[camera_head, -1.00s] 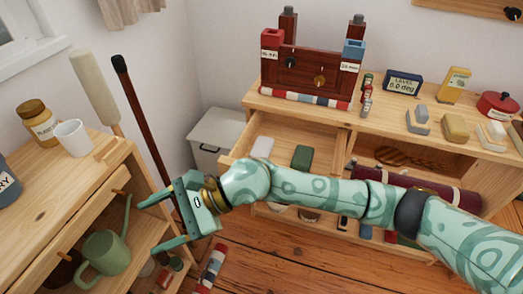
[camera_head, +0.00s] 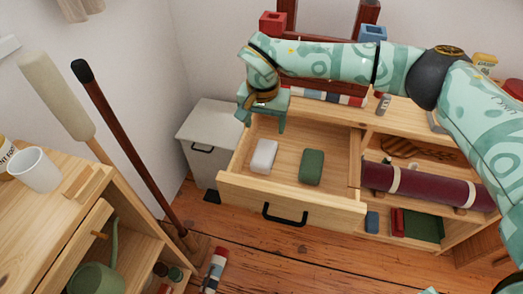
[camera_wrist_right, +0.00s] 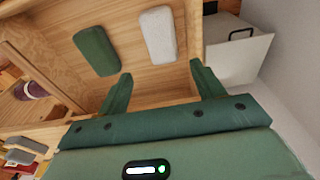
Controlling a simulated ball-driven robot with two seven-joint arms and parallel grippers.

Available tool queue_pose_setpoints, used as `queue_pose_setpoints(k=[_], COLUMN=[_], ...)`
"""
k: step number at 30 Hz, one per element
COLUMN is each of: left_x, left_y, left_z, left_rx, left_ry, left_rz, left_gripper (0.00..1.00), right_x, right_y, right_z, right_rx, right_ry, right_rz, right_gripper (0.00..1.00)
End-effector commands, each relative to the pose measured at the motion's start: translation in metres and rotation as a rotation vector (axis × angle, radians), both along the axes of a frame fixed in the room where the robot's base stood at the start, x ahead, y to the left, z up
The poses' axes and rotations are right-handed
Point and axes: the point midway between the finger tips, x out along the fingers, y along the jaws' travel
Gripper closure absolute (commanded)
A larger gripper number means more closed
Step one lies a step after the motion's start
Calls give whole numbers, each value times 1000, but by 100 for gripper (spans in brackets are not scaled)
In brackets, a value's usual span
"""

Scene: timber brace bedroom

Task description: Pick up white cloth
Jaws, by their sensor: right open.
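The white cloth (camera_head: 264,157) is a small folded pale block lying in the left part of the open drawer (camera_head: 290,198). It also shows in the right wrist view (camera_wrist_right: 158,35), beyond the fingertips. My right gripper (camera_head: 263,124) is open and empty, pointing down at the drawer's back left corner, behind and above the cloth. The right wrist view shows its two fingers apart (camera_wrist_right: 161,73), with the cloth ahead of the gap and not touched. My left gripper is not in view.
A folded green cloth (camera_head: 312,167) lies right of the white one. The drawer walls surround both. A white cabinet (camera_head: 207,140) stands to the left. A maroon roll (camera_head: 425,187) lies on the shelf to the right. A broom-like pole (camera_head: 130,150) leans at left.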

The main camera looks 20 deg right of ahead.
Motion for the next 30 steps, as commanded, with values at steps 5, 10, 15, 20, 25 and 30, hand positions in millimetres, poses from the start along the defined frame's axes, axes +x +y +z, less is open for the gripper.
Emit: queue_pose_setpoints(k=[5,10,15,20,25,30], left_x=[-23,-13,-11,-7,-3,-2], left_y=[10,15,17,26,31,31], left_z=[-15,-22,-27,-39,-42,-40], left_rx=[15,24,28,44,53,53], left_ry=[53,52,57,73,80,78], left_rz=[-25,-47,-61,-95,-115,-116], left_gripper=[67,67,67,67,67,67], right_x=[5,8,8,7,10,10], right_y=[-2,-4,-4,-3,-5,-5], right_z=[-57,-80,-93,-125,-136,-134], right_rx=[2,2,3,4,4,2], right_ry=[12,8,9,14,7,3], right_rz=[0,0,1,0,-1,-1], right_gripper=[33,33,33,33,33,33])
